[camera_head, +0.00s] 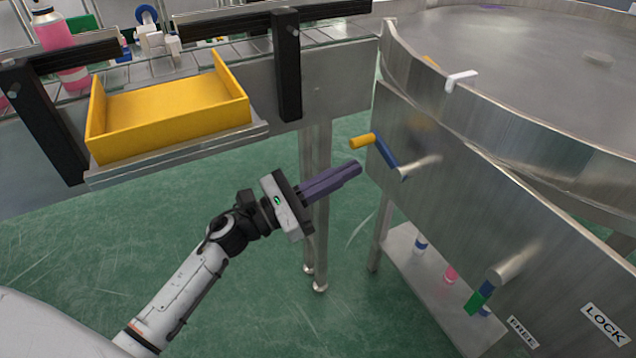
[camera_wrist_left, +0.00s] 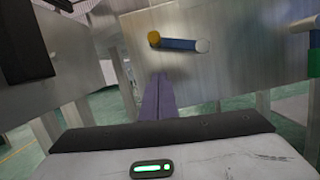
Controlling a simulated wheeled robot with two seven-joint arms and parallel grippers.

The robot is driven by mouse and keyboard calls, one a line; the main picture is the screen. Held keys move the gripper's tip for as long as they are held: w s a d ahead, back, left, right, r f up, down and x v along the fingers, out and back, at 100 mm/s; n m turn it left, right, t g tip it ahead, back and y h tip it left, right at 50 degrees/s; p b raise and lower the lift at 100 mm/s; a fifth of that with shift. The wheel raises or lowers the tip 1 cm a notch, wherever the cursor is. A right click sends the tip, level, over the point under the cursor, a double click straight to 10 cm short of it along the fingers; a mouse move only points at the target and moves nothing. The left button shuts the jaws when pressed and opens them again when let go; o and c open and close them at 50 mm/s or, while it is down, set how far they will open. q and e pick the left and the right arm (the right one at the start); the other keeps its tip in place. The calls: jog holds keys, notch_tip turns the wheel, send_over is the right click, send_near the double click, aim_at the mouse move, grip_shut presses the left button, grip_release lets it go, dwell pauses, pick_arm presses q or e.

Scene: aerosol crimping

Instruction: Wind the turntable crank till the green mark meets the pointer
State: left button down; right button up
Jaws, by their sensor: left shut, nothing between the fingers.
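The crank has a yellow knob (camera_head: 362,141) on a blue arm (camera_head: 386,154), joined to a steel shaft on the turntable's front panel. Its yellow knob (camera_wrist_left: 154,39) also shows in the left wrist view, with the blue arm running right. My left gripper (camera_head: 352,170) has purple fingers pressed together and empty, just below and left of the knob, apart from it. In the wrist view its fingers (camera_wrist_left: 158,80) point up below the crank. The round steel turntable (camera_head: 500,50) is at the upper right. A white pointer (camera_head: 461,79) sits on its rim. I see no green mark on the turntable.
A lever with a green and blue handle (camera_head: 479,298) sits lower right, near the FREE label (camera_head: 522,331) and LOCK label (camera_head: 606,324). A yellow tray (camera_head: 170,108) is mounted at the conveyor's front. Steel legs stand behind my gripper. Open floor lies below.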

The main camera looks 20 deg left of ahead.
pick_arm(q)
notch_tip(320, 180, up, 4)
jog(key=shift+d+f+p, duration=0.1)
jog(key=shift+d+p, duration=0.05)
jog(key=shift+p, duration=0.65)
pick_arm(e)
jog(key=shift+w+d+r, duration=0.15)
jog(key=shift+r, duration=0.15)
jog(key=shift+d, duration=0.1)
